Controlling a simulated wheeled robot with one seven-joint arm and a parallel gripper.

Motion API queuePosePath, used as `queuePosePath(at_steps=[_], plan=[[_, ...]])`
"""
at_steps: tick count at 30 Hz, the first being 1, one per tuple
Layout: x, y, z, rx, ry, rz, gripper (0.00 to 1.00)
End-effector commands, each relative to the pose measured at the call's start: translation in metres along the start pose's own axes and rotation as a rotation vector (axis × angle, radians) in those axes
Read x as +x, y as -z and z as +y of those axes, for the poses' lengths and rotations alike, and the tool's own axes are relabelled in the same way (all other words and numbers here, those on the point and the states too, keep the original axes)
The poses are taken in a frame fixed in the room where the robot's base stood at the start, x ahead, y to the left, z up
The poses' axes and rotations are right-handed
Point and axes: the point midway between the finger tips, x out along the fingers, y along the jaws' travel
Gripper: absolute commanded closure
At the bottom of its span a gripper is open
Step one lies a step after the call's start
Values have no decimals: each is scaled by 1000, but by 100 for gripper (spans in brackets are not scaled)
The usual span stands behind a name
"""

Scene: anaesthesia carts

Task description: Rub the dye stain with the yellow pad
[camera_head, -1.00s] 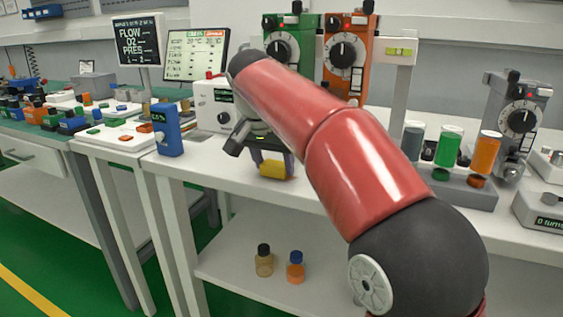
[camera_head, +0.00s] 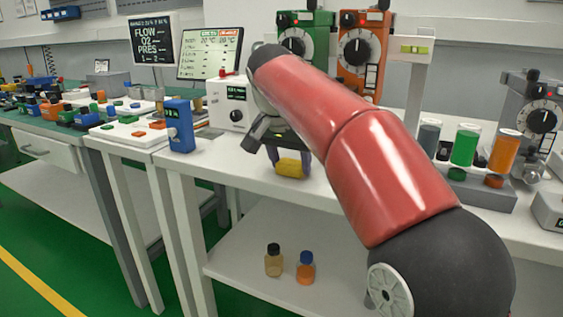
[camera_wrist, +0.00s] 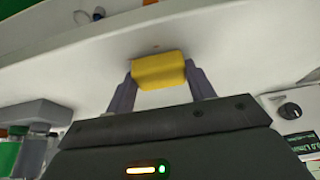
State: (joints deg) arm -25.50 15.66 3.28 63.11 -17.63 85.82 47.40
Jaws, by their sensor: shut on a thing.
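The yellow pad (camera_head: 291,167) is a small block held between the two fingers of my gripper (camera_head: 290,164). In the wrist view the pad (camera_wrist: 158,70) spans the gap between the grey fingers of my gripper (camera_wrist: 159,77), which are shut on its ends. The pad is over the white bench top (camera_head: 225,166), near its front edge; whether it touches the surface is not clear. A tiny faint reddish mark (camera_wrist: 155,47) shows on the white surface just beyond the pad in the wrist view. I cannot tell whether it is the dye stain. No other stain is distinct.
A blue device (camera_head: 180,126) stands at the bench's left corner, beside a white device (camera_head: 228,105). Green (camera_head: 305,45) and orange (camera_head: 362,55) dial units stand behind my arm. Coloured cylinders in a grey rack (camera_head: 480,190) stand right. Two bottles (camera_head: 306,268) stand on the lower shelf.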

Motion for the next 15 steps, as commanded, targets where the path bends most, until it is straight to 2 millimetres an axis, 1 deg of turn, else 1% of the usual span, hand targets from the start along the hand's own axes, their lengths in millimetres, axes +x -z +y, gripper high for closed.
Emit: queuePosePath(at_steps=[1,5,15], plan=[[3,-1,2,0,-4,-4,64],[3,-1,6,1,-5,-5,64],[2,0,34,1,-8,-6,64]])
